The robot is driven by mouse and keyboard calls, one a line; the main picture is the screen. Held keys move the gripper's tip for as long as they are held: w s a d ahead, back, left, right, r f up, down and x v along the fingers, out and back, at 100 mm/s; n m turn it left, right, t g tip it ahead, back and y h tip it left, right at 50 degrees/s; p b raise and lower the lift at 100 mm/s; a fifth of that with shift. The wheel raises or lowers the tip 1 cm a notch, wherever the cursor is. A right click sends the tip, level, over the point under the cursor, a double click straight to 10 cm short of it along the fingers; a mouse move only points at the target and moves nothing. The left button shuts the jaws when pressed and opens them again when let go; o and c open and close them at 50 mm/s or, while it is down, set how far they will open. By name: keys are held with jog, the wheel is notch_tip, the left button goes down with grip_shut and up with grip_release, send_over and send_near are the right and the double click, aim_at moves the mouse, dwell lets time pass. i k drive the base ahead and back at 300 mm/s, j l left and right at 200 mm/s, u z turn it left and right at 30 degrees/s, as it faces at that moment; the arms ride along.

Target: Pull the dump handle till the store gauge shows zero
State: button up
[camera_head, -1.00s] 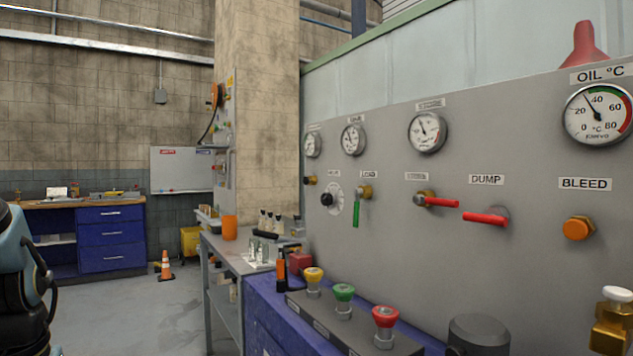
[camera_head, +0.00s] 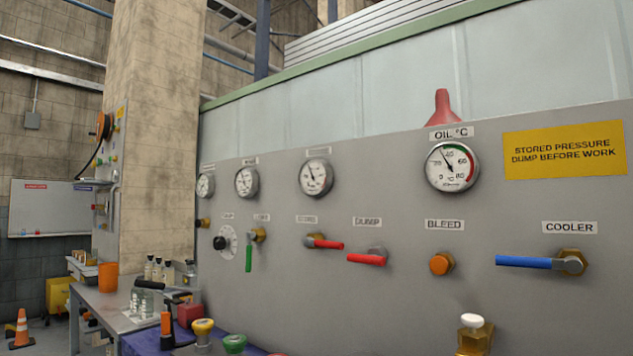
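The red dump handle (camera_head: 366,260) is on the grey panel under the DUMP label (camera_head: 367,222). It points left from its pivot, nearly level. Another red handle (camera_head: 328,244) is just left of it, under a blurred label that seems to read STORE. Above that handle is a round white gauge (camera_head: 316,178), likely the store gauge. Its label is too blurred to read surely. Its needle seems to point up and left, off the low end, but the figures are too small to read. My gripper is not in view, and nothing shows touching the dump handle.
Right of the dump handle are an orange BLEED knob (camera_head: 441,263) and a blue COOLER handle (camera_head: 528,262). A green handle (camera_head: 249,258) hangs down on the left. A bench (camera_head: 95,297) holds bottles and an orange cup.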

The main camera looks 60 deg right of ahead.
aim_at(373, 259)
jog(key=l+z, duration=0.4)
jog(key=z, duration=0.2)
jog(key=j+z, duration=0.15)
jog(key=z, duration=0.25)
jog(key=j+z, duration=0.1)
jog(key=z, duration=0.25)
jog(key=k+j+z, duration=0.1)
jog(key=z, duration=0.3)
